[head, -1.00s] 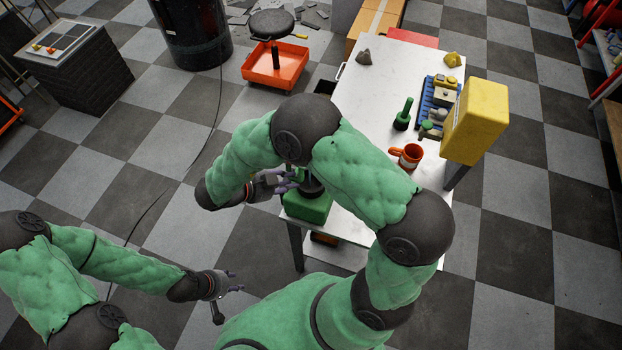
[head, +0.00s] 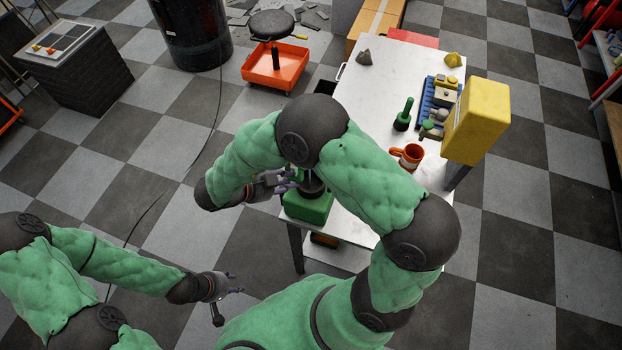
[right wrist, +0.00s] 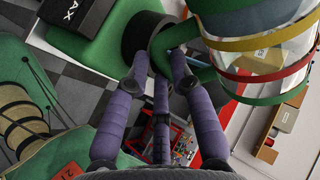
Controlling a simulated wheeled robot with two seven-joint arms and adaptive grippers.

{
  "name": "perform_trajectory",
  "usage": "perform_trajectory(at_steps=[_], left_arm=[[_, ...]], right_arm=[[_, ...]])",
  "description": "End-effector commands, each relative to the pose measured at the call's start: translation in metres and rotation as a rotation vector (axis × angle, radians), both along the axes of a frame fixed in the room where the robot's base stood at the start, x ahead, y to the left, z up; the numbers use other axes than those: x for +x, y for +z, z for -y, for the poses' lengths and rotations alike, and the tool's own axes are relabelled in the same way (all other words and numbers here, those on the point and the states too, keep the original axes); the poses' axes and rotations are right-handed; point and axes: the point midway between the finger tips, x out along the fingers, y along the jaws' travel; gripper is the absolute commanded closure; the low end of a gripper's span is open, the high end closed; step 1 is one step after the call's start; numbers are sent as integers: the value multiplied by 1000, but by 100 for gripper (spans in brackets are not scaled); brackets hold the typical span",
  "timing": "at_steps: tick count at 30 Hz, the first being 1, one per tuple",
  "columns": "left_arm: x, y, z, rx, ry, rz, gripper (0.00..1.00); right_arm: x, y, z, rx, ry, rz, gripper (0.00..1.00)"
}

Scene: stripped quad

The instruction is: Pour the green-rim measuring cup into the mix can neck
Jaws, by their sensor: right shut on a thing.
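The green mix can (head: 306,208) stands at the near left corner of the white table, its dark neck (head: 313,186) partly behind my right arm. In the right wrist view the can's green body (right wrist: 125,18) is at upper left. My right gripper (head: 284,182) is beside the neck; in the right wrist view its purple fingers (right wrist: 160,62) are shut on the green handle of the clear measuring cup (right wrist: 258,60). The cup has green, yellow and red bands and overlaps the neck's right side in that view; its contents are unclear. My left gripper (head: 232,285) is open and empty, away from the table.
On the table (head: 375,100) are an orange mug (head: 408,156), a green long-handled item (head: 403,115), a blue rack (head: 438,100) and small dark and yellow pieces. A yellow box (head: 476,120) stands at the right edge. An orange tray (head: 275,75) is on the floor behind.

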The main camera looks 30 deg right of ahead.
Motion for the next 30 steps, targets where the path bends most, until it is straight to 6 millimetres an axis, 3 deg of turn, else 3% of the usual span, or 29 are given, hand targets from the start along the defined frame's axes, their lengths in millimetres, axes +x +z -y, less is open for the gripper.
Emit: perform_trajectory(at_steps=[30], left_arm=[[0, -9, 0, 0, 0, 0, 60]], right_arm=[[2, 2, -1, 18, 1, 45, 100]])
